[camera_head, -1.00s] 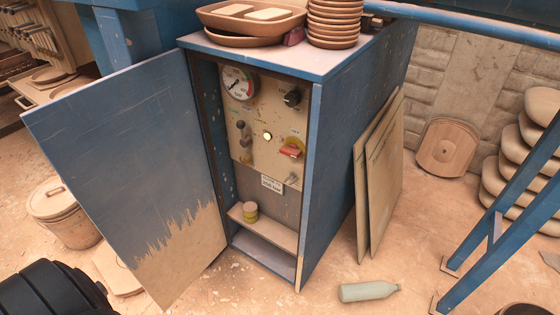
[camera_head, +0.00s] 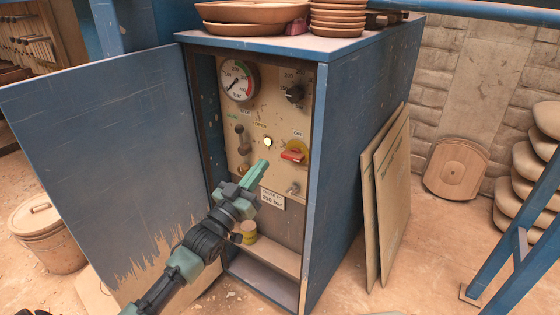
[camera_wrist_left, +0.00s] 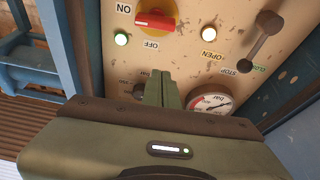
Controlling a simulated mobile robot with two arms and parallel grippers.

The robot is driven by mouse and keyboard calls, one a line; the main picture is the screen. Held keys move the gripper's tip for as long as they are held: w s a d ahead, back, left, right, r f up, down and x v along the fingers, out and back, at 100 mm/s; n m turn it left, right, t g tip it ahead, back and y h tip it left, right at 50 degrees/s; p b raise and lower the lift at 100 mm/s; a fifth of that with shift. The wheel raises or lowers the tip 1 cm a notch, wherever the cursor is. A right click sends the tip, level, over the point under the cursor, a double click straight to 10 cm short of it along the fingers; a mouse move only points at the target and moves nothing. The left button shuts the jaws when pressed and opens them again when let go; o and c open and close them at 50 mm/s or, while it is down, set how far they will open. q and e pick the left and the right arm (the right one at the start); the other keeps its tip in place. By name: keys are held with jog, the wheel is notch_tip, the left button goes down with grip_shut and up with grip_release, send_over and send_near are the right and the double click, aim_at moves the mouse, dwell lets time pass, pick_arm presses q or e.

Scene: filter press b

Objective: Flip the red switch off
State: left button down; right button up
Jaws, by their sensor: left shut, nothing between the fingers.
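The red switch (camera_head: 292,156) is a red handle on a yellow disc on the cabinet's cream control panel (camera_head: 270,105). In the head view its handle lies nearly level, under an OFF label (camera_head: 298,134). In the left wrist view the red switch (camera_wrist_left: 155,21) is at the top, between ON and OFF labels. My left gripper (camera_head: 262,168) is shut and empty in front of the panel, to the left of the switch and a little lower. Its fingers (camera_wrist_left: 163,88) also show in the wrist view, apart from the switch handle. My right gripper is not in view.
The panel also carries a pressure gauge (camera_head: 239,80), a black knob (camera_head: 295,94), a lever (camera_head: 242,140) and a lit lamp (camera_head: 267,142). The open cabinet door (camera_head: 100,150) stands left of my arm. A small tin (camera_head: 249,232) sits on the shelf below.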

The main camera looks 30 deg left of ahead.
aim_at(293, 155)
pick_arm(q)
jog(key=shift+w, duration=0.1)
jog(key=a+b+x, duration=0.1)
jog(key=x, duration=0.9)
jog(key=shift+d+f+b, duration=0.15)
jog(key=shift+d+f, duration=0.05)
jog(key=shift+f, duration=0.5)
jog(key=shift+d+f+b, duration=0.15)
jog(key=shift+d+f, duration=0.1)
jog(key=shift+f, duration=0.45)
jog(key=shift+d+f+b, duration=0.15)
jog(key=shift+d+f, duration=0.05)
jog(key=shift+f, duration=0.5)
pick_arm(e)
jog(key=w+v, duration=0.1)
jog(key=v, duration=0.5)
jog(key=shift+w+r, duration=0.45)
